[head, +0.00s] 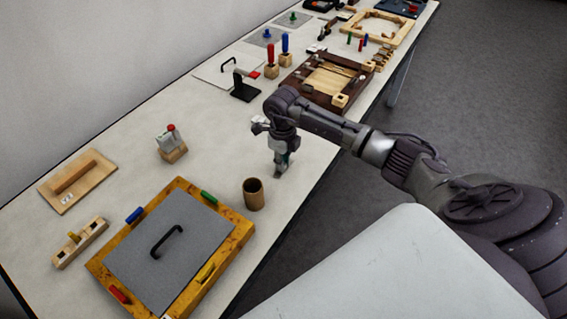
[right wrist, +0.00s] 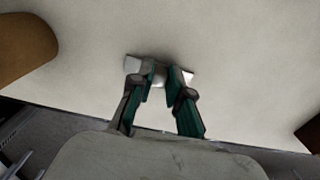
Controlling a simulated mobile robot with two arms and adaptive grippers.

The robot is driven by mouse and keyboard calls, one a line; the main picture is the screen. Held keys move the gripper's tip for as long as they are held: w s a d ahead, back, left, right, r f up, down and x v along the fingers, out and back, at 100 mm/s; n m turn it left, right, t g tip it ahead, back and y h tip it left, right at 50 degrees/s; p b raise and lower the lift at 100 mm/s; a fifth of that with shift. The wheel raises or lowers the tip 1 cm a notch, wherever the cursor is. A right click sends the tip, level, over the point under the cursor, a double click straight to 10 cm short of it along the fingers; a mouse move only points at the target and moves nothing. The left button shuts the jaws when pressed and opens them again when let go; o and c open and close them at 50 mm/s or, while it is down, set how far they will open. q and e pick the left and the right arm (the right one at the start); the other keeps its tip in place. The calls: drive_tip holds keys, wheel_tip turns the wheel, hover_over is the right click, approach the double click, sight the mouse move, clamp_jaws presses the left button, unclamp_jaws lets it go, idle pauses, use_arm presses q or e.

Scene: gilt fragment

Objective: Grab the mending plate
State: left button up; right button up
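The mending plate (right wrist: 133,67) is a small, shiny metal piece on the pale tabletop in the right wrist view. Its two ends show on either side of my right fingertips, and the fingers cover part of it. My right gripper (right wrist: 161,76) points down over it, its green-padded fingers parted with a narrow gap. I cannot make out firm contact. In the head view my right gripper (head: 280,168) is low over the table, right of the brown cup, and the plate is too small to make out clearly. My left gripper is out of view.
A brown cup (head: 254,194) stands close by. A yellow-framed board with a grey panel (head: 168,250) lies at the front. A wooden block with a red knob (head: 172,146) stands to the left, and a black stand (head: 244,90) behind. The table's right edge is near.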

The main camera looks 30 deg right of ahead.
clamp_jaws()
drive_tip(key=shift+r, duration=0.1)
